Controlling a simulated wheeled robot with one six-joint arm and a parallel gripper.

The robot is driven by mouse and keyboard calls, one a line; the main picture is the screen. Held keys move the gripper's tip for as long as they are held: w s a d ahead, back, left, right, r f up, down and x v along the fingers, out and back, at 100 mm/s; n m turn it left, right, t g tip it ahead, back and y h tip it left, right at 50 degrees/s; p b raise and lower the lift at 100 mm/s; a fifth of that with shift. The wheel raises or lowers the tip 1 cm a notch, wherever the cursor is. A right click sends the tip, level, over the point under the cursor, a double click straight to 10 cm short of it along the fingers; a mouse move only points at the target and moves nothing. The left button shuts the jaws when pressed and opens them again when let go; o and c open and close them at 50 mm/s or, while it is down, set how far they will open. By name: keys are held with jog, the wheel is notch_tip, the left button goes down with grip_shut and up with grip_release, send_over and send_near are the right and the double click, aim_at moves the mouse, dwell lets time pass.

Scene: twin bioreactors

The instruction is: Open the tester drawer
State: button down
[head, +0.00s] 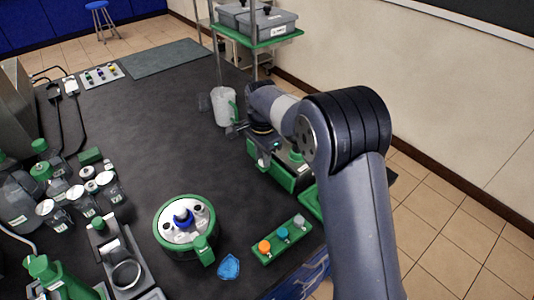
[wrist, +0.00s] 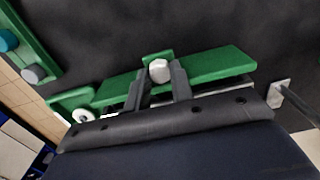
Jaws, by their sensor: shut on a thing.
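The tester (head: 285,177) is a dark box with green faces at the right edge of the black bench, partly hidden by my arm in the head view. In the wrist view its long green panel (wrist: 220,64) runs across the middle. A pale rounded knob (wrist: 159,71) sits against a small green piece at that panel. My gripper (wrist: 158,80) has one finger on each side of the knob and is shut on it. In the head view my gripper is largely hidden beside the tester. I cannot tell how far the drawer is out.
A clear jug with a green handle (head: 223,107) stands close behind my gripper. A green block with coloured caps (head: 282,240) and a round green-rimmed device (head: 184,227) are nearer. Bottles and jars (head: 75,195) crowd the left. The bench's middle (head: 150,130) is clear.

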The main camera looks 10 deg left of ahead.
jog(key=s+a, duration=0.6)
jog(key=s, duration=0.1)
jog(key=shift+s+a, duration=0.1)
jog(key=shift+a, duration=0.15)
jog(key=c, duration=1.2)
grip_release()
jog(key=shift+c, duration=0.2)
notch_tip(320, 180, up, 11)
jog(key=shift+f, duration=0.2)
notch_tip(320, 180, down, 11)
jog(key=shift+r, duration=0.15)
jog(key=shift+w+d, duration=0.3)
